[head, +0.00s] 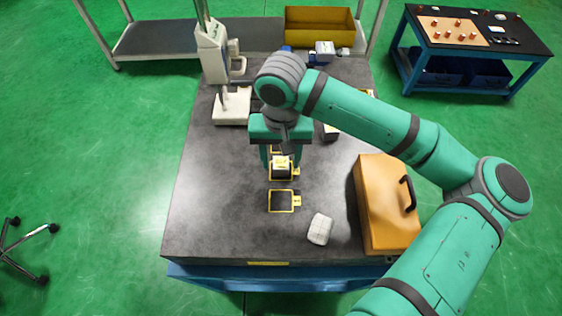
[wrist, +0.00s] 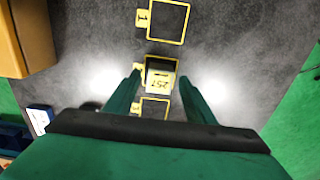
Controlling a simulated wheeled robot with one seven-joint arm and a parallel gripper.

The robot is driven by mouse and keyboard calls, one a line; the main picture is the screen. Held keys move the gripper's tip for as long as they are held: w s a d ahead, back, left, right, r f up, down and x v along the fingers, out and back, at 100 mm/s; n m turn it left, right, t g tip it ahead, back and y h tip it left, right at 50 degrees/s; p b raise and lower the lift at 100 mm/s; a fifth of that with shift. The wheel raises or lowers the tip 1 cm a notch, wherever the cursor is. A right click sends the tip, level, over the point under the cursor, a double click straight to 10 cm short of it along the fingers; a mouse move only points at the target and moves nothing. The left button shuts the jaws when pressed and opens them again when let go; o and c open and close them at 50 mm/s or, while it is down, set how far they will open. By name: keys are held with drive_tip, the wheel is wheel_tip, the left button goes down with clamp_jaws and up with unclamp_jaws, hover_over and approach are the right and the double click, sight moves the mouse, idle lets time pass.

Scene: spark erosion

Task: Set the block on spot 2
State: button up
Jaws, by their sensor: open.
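The block (wrist: 160,78) is dark with a pale yellow top face marked 257. It stands in the middle of three yellow-outlined squares; in the head view the block (head: 282,164) covers most of that square (head: 282,179). That square's number is not readable. The near square (head: 281,201) is empty and reads 1 in the wrist view (wrist: 167,21). The far square (wrist: 153,109) is partly hidden. My gripper (head: 282,160) is open over the block. Its fingers, also in the wrist view (wrist: 160,82), stand on either side of the block, with visible gaps.
An orange case (head: 384,205) with a black handle stands right of the squares. A white crumpled cloth (head: 319,229) lies near the front. A white machine (head: 214,50) stands at the back left. The bench's left side (head: 210,190) is clear.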

sight(281, 163)
wheel_tip(281, 163, up, 10)
drive_tip(key=shift+d, duration=0.15)
idle(0.5)
